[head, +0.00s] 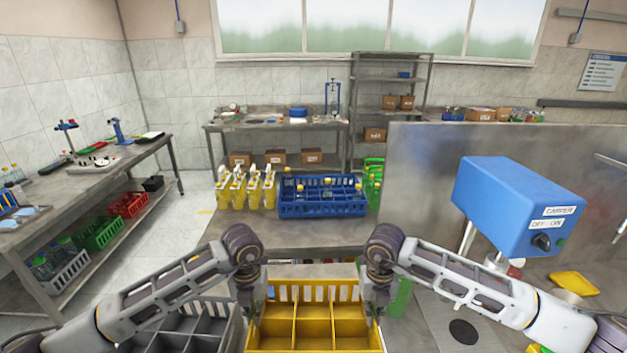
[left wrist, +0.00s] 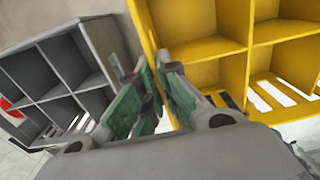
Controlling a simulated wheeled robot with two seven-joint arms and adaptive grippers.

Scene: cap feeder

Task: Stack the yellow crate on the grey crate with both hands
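The yellow crate (head: 314,351) is in the lower middle of the head view, with empty compartments and a slotted far wall. It also fills the upper right of the left wrist view (left wrist: 205,48). The grey crate (head: 236,327) stands to its left, also divided and empty; the left wrist view shows it at the left (left wrist: 97,50). My left gripper (head: 249,308) is at the yellow crate's left wall; its green fingers (left wrist: 154,82) sit close together, one each side of that wall. My right gripper (head: 376,308) is at the right wall; its fingertips are too small to read.
A blue crate (head: 322,209) with bottles and several yellow bottles (head: 246,190) stand on the table (head: 300,238) beyond. A blue capper box (head: 518,205) and metal panel are at the right. A side bench (head: 95,170) is at the left.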

